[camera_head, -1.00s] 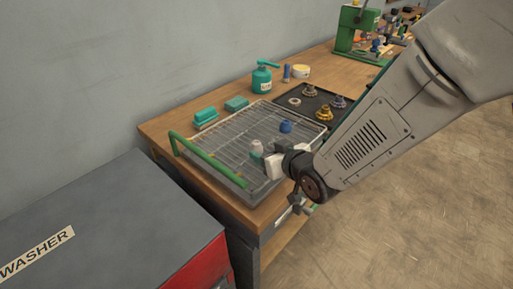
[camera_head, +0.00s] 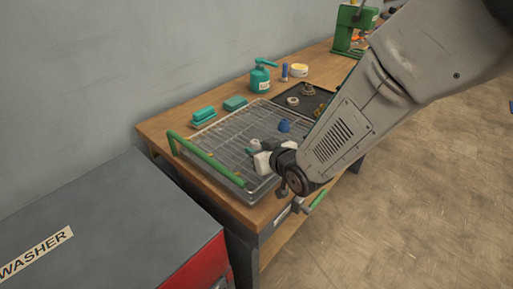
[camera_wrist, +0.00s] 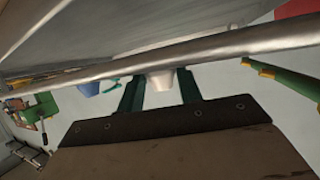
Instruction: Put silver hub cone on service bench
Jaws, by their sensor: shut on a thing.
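My gripper (camera_wrist: 160,94) has its two green fingers shut on a pale silver piece (camera_wrist: 160,80), which appears to be the silver hub cone. In the head view a small grey piece (camera_head: 255,142) shows at the gripper's tip, over the wire rack (camera_head: 215,150). The gripper's pale body (camera_head: 262,162) is low over the rack's right front part. The cone's lower part is not clear. The wooden bench (camera_head: 160,128) bears the rack. A blue part (camera_head: 284,125) stands on the rack behind the gripper.
Green handles (camera_head: 205,160) edge the rack. A dark tray (camera_head: 318,94) with metal rings lies at the back right, partly hidden by my arm. The grey washer (camera_head: 100,220) is at the left.

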